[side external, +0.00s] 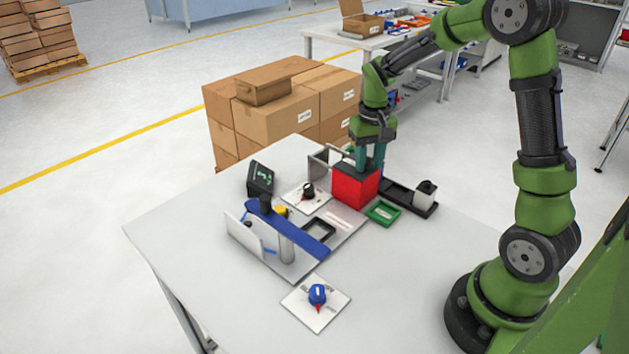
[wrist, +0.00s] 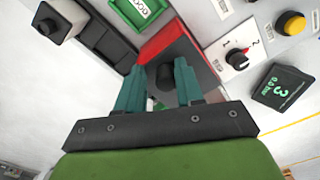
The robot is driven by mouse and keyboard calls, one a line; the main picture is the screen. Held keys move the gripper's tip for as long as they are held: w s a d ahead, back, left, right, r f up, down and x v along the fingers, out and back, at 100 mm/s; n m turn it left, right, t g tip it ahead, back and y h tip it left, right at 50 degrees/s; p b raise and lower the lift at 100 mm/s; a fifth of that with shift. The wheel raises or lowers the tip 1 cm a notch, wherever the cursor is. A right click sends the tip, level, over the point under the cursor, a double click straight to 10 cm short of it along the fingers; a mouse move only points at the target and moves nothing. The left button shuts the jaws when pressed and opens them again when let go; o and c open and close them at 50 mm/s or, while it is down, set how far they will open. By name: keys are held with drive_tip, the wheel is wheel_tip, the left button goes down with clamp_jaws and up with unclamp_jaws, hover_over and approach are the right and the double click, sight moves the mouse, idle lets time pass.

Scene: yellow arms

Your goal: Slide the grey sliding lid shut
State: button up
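A red box (side external: 354,186) stands on the table's far side, below my gripper (side external: 370,168). In the wrist view, the red box (wrist: 165,38) shows a red edge beside a dark grey top surface, which looks like the sliding lid (wrist: 198,66). A round black knob (wrist: 164,77) rises from that surface. My gripper's teal fingers (wrist: 160,76) stand apart, one on each side of the knob. I cannot tell whether they press on it. The side view hides the knob and most of the lid behind the fingers, and how far the lid is open is unclear.
A black tray with a block (side external: 408,196) and a green tray (side external: 382,212) lie right of the box. A black dial (side external: 308,191), a display (side external: 261,180) and a blue bar (side external: 288,226) stand left. A blue knob (side external: 317,294) sits in front. The table's left front is clear.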

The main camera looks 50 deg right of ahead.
sight(368, 158)
drive_tip(key=shift+o, duration=0.3)
drive_tip(key=shift+a, duration=0.3)
drive_tip(key=shift+w+d+r, duration=0.1)
drive_tip(key=shift+r, duration=3.65)
drive_tip(key=shift+w, duration=0.1)
drive_tip(key=shift+s+a+f, duration=0.35)
drive_tip(key=shift+s+f, duration=0.05)
drive_tip(key=shift+f, duration=0.05)
drive_tip(key=s+a+r+n+t+y, duration=0.1)
drive_tip(key=s+a+r+t, duration=0.2)
drive_tip(key=s+a, duration=0.3)
drive_tip(key=s+a+r+t+y, duration=0.1)
drive_tip(key=s+a+r+t, duration=0.3)
drive_tip(key=s+a, duration=0.3)
drive_tip(key=shift+a+r+n, duration=0.4)
drive_tip(key=shift+a, duration=0.15)
drive_tip(key=shift+s, duration=0.1)
